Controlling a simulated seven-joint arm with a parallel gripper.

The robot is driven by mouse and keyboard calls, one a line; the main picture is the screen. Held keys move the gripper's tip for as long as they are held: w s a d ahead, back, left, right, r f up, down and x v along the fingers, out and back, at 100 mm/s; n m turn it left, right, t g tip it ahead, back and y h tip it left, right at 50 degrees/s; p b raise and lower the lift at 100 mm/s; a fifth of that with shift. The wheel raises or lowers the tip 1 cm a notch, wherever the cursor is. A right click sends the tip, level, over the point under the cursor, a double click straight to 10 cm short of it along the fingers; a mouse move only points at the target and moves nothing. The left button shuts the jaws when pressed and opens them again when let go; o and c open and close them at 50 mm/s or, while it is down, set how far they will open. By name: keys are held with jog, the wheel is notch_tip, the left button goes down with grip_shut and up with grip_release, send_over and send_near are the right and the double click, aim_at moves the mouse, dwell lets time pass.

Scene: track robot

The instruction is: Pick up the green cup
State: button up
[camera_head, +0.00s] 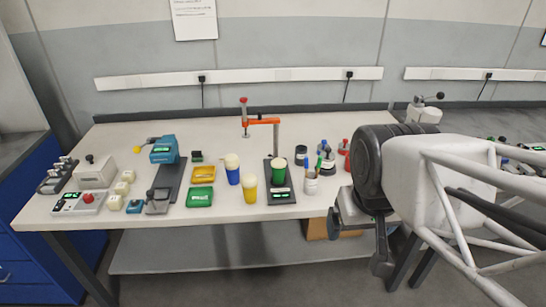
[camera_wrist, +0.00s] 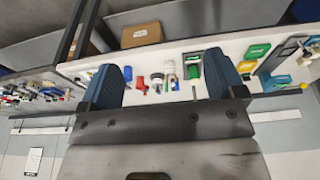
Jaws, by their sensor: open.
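The green cup (camera_head: 280,171) stands upright on a dark scale (camera_head: 281,197) with a lit green display, in the middle of the bench in the head view. My gripper (camera_head: 362,236) is at the bench's front edge, to the right of the cup and apart from it. In the wrist view my gripper (camera_wrist: 164,66) shows two blue fingers spread wide with nothing held. A small green thing (camera_wrist: 194,72) beyond the right finger's inner side is probably the cup, partly hidden.
A blue cup (camera_head: 233,175) and a yellow cup (camera_head: 250,189) stand left of the scale. An orange-armed stand (camera_head: 264,122) rises behind. A cardboard box (camera_head: 320,229) lies on the lower shelf.

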jog(key=shift+w, duration=0.1)
jog(key=m+g, duration=0.3)
jog(key=m, duration=1.9)
send_over(278, 162)
jog(key=f, duration=1.5)
jog(key=shift+s+d, duration=0.2)
jog(key=shift+s, duration=0.1)
jog(key=shift+w+a+f, duration=0.15)
jog(key=shift+w+f, duration=0.25)
jog(key=shift+w, duration=0.05)
jog(key=shift+f, duration=0.1)
jog(key=shift+f, duration=1.15)
